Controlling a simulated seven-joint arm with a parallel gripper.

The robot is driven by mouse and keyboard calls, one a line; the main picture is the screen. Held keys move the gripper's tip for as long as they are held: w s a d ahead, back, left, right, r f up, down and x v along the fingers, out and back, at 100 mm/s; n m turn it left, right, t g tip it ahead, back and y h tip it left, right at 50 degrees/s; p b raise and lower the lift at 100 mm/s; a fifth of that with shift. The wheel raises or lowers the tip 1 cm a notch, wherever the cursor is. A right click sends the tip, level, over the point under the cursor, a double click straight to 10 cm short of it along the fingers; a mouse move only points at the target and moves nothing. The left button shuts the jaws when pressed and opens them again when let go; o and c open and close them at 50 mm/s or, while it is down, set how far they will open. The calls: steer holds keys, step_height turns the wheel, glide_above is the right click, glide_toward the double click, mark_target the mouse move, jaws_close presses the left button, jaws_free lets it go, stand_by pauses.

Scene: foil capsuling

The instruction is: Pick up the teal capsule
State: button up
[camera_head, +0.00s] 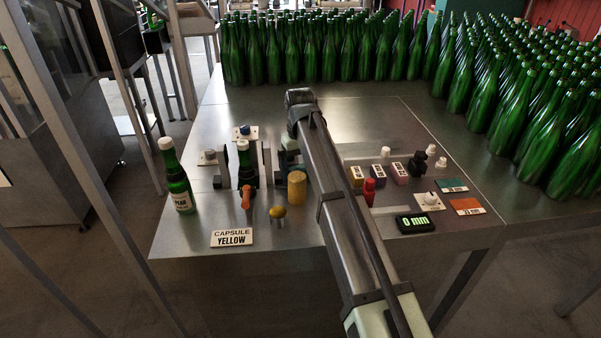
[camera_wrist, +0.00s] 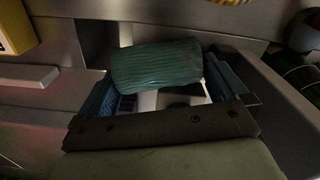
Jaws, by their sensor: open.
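In the wrist view the teal capsule (camera_wrist: 156,65), a ribbed teal cylinder, lies on its side across the space between the two fingers of my gripper (camera_wrist: 163,88). The fingers are open, with blue pads on their inner faces. The right finger is close to the capsule's right end; I cannot tell whether either finger touches it. In the head view my arm hides the capsule, and my gripper is mostly hidden at the arm's far end.
A sign (camera_head: 232,237) reads "CAPSULE YELLOW". A labelled bottle (camera_head: 178,185) stands at the left; another bottle (camera_head: 246,165) stands by the dark fixture. A yellow-orange cylinder (camera_head: 297,188) and a red item (camera_head: 369,192) flank my arm. Many green bottles (camera_head: 320,52) line the back and right.

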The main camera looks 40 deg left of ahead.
steer(key=c, duration=0.8)
step_height(320, 180, up, 10)
steer(key=shift+r, duration=0.1)
stand_by(0.3)
steer(key=w+d+r, duration=0.5)
steer(key=d, duration=0.2)
steer(key=shift+s+a+f, duration=0.1)
steer(key=shift+f, duration=1.4)
steer(key=shift+s+a+f, duration=0.1)
steer(key=shift+f, duration=1.4)
steer(key=o, duration=0.8)
steer(key=shift+r, duration=0.15)
